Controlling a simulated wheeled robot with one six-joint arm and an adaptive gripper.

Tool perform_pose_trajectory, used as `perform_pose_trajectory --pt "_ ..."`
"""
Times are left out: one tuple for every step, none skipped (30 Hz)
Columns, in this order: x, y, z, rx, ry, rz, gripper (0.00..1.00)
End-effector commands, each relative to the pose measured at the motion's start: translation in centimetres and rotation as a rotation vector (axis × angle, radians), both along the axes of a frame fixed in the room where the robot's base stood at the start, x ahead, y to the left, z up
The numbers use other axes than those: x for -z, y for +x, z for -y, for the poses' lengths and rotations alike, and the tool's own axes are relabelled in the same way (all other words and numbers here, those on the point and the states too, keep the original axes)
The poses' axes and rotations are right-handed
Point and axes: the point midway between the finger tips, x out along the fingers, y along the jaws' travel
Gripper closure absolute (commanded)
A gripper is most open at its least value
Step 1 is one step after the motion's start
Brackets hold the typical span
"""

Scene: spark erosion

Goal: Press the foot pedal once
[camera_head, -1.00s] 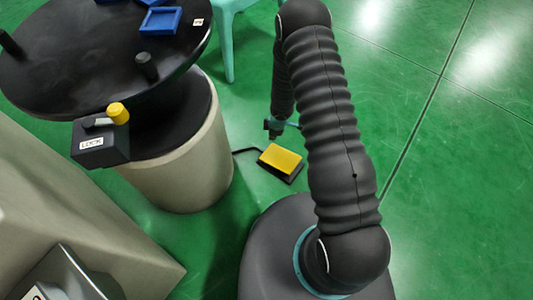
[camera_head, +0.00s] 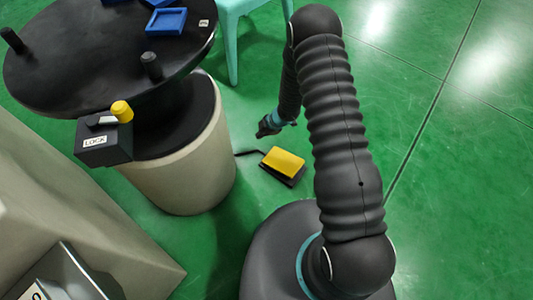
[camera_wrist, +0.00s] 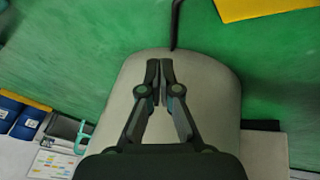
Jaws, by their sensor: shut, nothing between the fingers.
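The foot pedal (camera_head: 284,162) is a yellow plate on a black base, with a black cable, on the green floor right of the cream pedestal. In the wrist view, part of the yellow pedal (camera_wrist: 265,8) shows at the top right, cut off by the frame edge. My gripper (camera_head: 264,131) is beyond the pedal in the head view, apart from it and slightly to its left, tilted toward the left. In the wrist view my gripper (camera_wrist: 160,68) is shut and empty, with the cream pedestal behind the fingers.
The cream pedestal (camera_head: 185,175) carries a round black table (camera_head: 75,70) with blue trays (camera_head: 166,21) and a box labelled LOCK (camera_head: 105,143) at its edge. A teal stool (camera_head: 232,45) stands behind. Open green floor lies to the right.

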Motion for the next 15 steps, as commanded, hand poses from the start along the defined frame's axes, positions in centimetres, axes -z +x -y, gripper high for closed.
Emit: perform_pose_trajectory --pt "0.8 -0.1 0.1 0.002 0.000 -0.001 1.00" --pt "1.2 -0.2 0.2 0.002 0.000 -0.001 1.00" --pt "1.6 -0.2 0.3 0.002 0.000 -0.001 1.00" --pt "2.0 -0.3 0.4 0.001 -0.001 0.000 1.00" --pt "2.3 -0.3 0.5 0.001 -0.001 0.000 1.00" --pt "2.8 -0.4 0.6 0.002 0.000 0.001 1.00" --pt "3.2 -0.5 0.7 0.002 0.000 0.001 1.00" --pt "3.5 -0.6 0.8 0.002 0.000 0.001 1.00" --pt "3.9 -0.7 0.9 0.002 0.000 0.000 1.00" --pt "4.3 -0.8 1.0 0.002 -0.001 -0.001 1.00" --pt "4.6 -0.8 1.1 0.002 -0.001 -0.001 1.00" --pt "5.1 -0.9 1.3 0.001 -0.001 0.000 1.00" --pt "5.4 -1.0 1.4 0.001 -0.001 0.000 1.00" --pt "5.7 -1.1 1.5 0.001 -0.001 0.000 1.00" --pt "6.0 -1.1 1.6 0.001 -0.001 0.000 1.00"
